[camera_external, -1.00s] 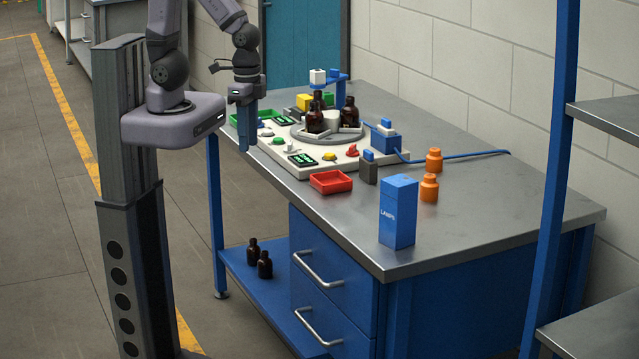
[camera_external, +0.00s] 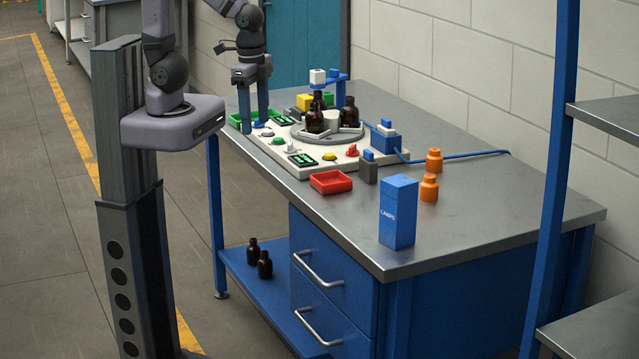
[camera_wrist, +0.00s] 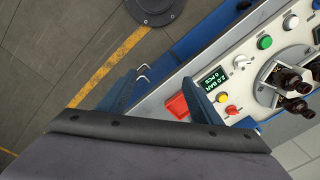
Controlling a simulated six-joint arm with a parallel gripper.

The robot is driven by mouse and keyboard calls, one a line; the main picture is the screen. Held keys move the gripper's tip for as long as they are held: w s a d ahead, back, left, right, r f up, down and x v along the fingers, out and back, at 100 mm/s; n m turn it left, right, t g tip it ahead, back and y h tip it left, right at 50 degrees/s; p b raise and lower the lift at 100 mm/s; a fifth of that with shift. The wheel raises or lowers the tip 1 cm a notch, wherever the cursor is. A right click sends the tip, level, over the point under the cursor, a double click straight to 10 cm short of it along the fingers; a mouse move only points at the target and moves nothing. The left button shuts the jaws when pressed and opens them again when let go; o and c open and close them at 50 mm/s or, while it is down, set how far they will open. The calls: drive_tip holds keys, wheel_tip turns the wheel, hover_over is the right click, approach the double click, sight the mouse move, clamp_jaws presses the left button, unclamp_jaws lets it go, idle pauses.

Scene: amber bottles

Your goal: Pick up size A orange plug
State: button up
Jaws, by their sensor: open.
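Two orange plugs stand upright on the right part of the metal table, one farther back (camera_external: 433,160) and one nearer (camera_external: 429,188). Both have a narrower top on a wider body. I can read no size mark on either, so I cannot tell which is size A. My gripper (camera_external: 254,130), with blue fingers, points down above the left end of the white panel, far left of both plugs. Its fingers are apart with nothing between them. In the wrist view, the open fingers (camera_wrist: 160,80) show and neither plug is in sight.
The white panel (camera_external: 305,172) carries a turntable with brown bottles (camera_external: 315,121). The front right tabletop is clear.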

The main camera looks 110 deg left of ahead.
drive_tip(key=w+a+f+m+t+y+b, duration=0.3)
drive_tip(key=w+a+m+y+b, duration=0.2)
drive_tip(key=w+a+m+b, duration=0.75)
wheel_tip(320, 180, up, 2)
drive_tip(key=r+m+t+y+b, duration=0.1)
drive_tip(key=m+t+y+b, duration=0.4)
drive_tip(key=m, duration=0.8)
hover_over(430, 156)
drive_tip(key=s+d, duration=0.3)
drive_tip(key=d, duration=0.1)
drive_tip(key=shift+n, duration=0.35)
drive_tip(key=f, duration=1.3)
drive_tip(key=shift+w+d+f+p, duration=0.1)
drive_tip(key=shift+d+f+p, duration=0.1)
drive_tip(key=shift+f+p, duration=0.15)
drive_tip(key=shift+f, duration=0.2)
drive_tip(key=shift+p+x, duration=0.85)
drive_tip(key=shift+x, duration=2.05)
drive_tip(key=shift+w+a+f, duration=0.15)
drive_tip(key=shift+w+a, duration=0.15)
drive_tip(key=shift+a, duration=0.45)
drive_tip(key=shift+c, duration=0.7)
drive_tip(key=c, duration=1)
